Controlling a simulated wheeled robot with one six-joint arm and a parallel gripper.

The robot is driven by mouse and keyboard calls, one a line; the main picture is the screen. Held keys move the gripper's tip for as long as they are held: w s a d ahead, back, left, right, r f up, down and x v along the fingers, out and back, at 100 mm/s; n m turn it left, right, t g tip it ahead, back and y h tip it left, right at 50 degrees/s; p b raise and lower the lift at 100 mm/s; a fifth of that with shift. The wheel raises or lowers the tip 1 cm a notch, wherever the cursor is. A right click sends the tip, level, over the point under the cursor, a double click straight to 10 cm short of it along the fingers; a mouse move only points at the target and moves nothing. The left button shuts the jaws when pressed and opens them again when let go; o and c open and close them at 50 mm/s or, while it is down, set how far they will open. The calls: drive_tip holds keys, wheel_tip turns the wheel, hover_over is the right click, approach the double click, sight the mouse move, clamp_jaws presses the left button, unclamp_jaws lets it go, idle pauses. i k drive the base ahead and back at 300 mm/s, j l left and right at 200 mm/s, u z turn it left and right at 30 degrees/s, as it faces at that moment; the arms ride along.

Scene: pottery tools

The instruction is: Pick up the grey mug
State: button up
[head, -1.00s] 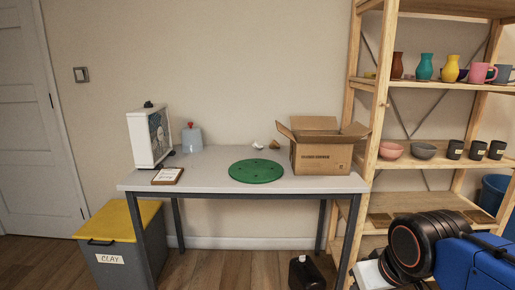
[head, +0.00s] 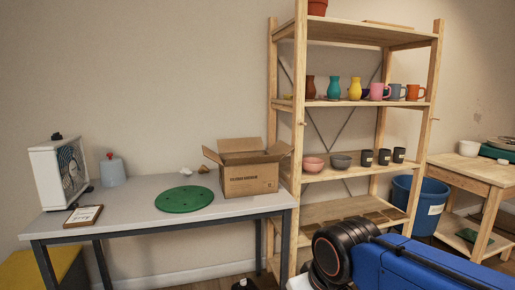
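The grey mug (head: 396,92) stands upright on an upper shelf of the wooden rack. It looks blue-grey. A pink mug (head: 376,92) is on its left and an orange mug (head: 413,93) is on its right, both close beside it. Part of my blue and black arm shows at the bottom right, well below that shelf. My gripper is outside the picture, so its fingers cannot be seen.
Several vases, including a yellow vase (head: 355,88), share the mug's shelf. Bowls and black cups (head: 367,158) stand one shelf lower. A table with a cardboard box (head: 250,178) adjoins the rack's left. A blue bucket (head: 402,192) and wooden workbench (head: 458,176) are at right.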

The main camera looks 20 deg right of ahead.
sight(396, 89)
drive_tip(key=z, duration=1.5)
